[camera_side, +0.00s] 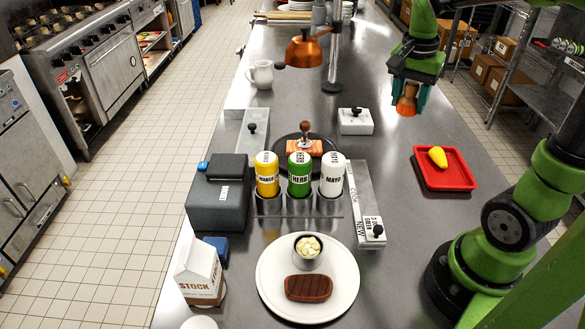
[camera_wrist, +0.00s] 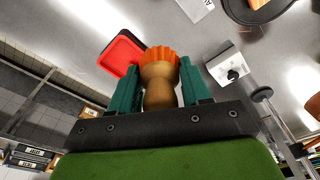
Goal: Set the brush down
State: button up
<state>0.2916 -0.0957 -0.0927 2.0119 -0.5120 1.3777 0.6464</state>
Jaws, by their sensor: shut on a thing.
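The brush (camera_side: 406,101) has a wooden handle and orange bristles that point down. My gripper (camera_side: 408,90) is shut on it and holds it in the air above the far right part of the steel counter (camera_side: 440,120). In the wrist view the brush (camera_wrist: 160,80) sits between the two teal fingers of my gripper (camera_wrist: 160,88). A red tray (camera_side: 445,183) lies on the counter below and to the right, with a yellow object (camera_side: 438,157) in it. The red tray also shows in the wrist view (camera_wrist: 121,54), partly hidden behind the gripper and brush.
A white lidded container (camera_side: 356,121) with a black knob stands left of my gripper. Yellow, green and white bottles (camera_side: 300,175) stand in a rack mid-counter. A plate (camera_side: 262,285) with a steak is near the front. The counter between the container and tray is clear.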

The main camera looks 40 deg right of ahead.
notch_tip(320, 180, down, 16)
jog(key=shift+r, duration=0.1)
send_over(359, 147)
jog(key=shift+a+f, duration=0.2)
jog(key=shift+f, duration=2.55)
jog(key=shift+f, duration=0.1)
jog(key=o, duration=1.1)
jog(key=shift+c, duration=0.2)
